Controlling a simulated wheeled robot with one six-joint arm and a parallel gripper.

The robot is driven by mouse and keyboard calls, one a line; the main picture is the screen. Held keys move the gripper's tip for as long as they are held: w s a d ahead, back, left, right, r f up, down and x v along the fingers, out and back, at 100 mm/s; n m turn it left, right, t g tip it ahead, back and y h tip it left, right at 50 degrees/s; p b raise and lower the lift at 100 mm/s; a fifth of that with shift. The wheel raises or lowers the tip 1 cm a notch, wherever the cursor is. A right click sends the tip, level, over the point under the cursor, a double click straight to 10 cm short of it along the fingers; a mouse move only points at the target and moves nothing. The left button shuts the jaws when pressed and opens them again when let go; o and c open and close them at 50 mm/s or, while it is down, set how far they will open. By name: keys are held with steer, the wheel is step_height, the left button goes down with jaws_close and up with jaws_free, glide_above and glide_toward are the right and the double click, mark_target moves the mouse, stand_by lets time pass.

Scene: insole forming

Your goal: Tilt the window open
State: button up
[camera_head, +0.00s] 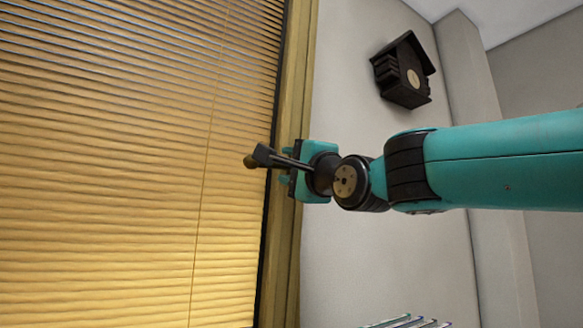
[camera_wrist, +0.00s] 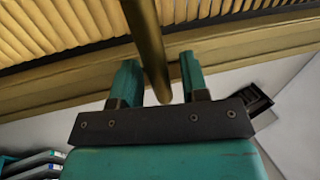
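The window (camera_head: 292,90) stands at the left of the head view, with a yellow frame and slatted blinds across its pane. My gripper (camera_head: 287,181) is at the frame's right side, pointing left towards it. In the wrist view, a brass-coloured handle bar (camera_wrist: 149,45) runs down between the two teal fingers of my gripper (camera_wrist: 158,75). The fingers are apart, with a clear gap between the bar and the right finger; whether the left finger touches it I cannot tell.
A dark wooden house-shaped object (camera_head: 403,72) hangs on the grey wall, up and right of my gripper. Several thin-edged items (camera_head: 405,322) show at the bottom edge, below my arm. The wall between the frame and my arm is bare.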

steer(key=shift+s+d+f+b, duration=0.15)
steer(key=shift+s+f+b, duration=0.2)
steer(key=shift+b, duration=0.2)
steer(key=b+v, duration=1.3)
steer(key=v, duration=0.3)
steer(key=shift+s+d+b, duration=0.2)
steer(key=shift+b, duration=0.1)
